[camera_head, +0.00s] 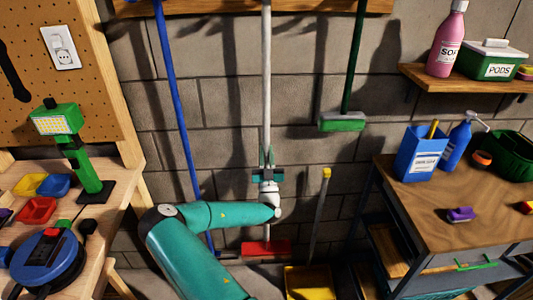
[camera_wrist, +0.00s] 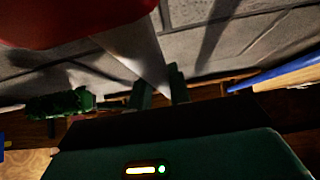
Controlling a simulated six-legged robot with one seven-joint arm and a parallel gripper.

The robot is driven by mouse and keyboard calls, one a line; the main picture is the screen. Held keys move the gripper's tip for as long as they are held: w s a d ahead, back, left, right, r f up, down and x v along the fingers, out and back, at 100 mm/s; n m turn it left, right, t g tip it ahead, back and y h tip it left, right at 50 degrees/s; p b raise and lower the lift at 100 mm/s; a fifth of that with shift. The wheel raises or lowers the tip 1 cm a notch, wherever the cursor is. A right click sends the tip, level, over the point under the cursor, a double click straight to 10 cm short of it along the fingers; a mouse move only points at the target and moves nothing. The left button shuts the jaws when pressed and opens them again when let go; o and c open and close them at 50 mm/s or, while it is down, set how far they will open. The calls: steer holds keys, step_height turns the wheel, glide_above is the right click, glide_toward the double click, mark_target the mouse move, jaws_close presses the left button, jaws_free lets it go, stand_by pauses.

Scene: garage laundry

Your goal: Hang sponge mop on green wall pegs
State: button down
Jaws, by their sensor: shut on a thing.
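The sponge mop (camera_head: 266,90) has a long white pole and a red head (camera_head: 266,248). It stands nearly upright in front of the block wall, head down. My gripper (camera_head: 266,173) is shut on the lower part of the pole, above the head. In the wrist view my gripper (camera_wrist: 160,92) has a finger on each side of the white pole (camera_wrist: 132,52), and the red head (camera_wrist: 75,18) fills the top left. The pole's upper end is cut off by the head view's top edge. I cannot make out the green pegs.
A wooden rail (camera_head: 215,7) runs along the wall top. A blue pole (camera_head: 176,90) is left of the mop; a green-handled broom (camera_head: 342,122) hangs right. A yellow-topped pole (camera_head: 321,210) and yellow dustpan (camera_head: 308,280) stand low right. Workbench (camera_head: 130,185) and cabinet (camera_head: 440,205) flank the space.

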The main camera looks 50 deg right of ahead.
steer(key=shift+f, duration=0.35)
steer(key=c, duration=1.2)
jaws_free()
steer(key=v, duration=1.4)
steer(key=shift+d+r, duration=0.1)
steer(key=shift+r, duration=0.05)
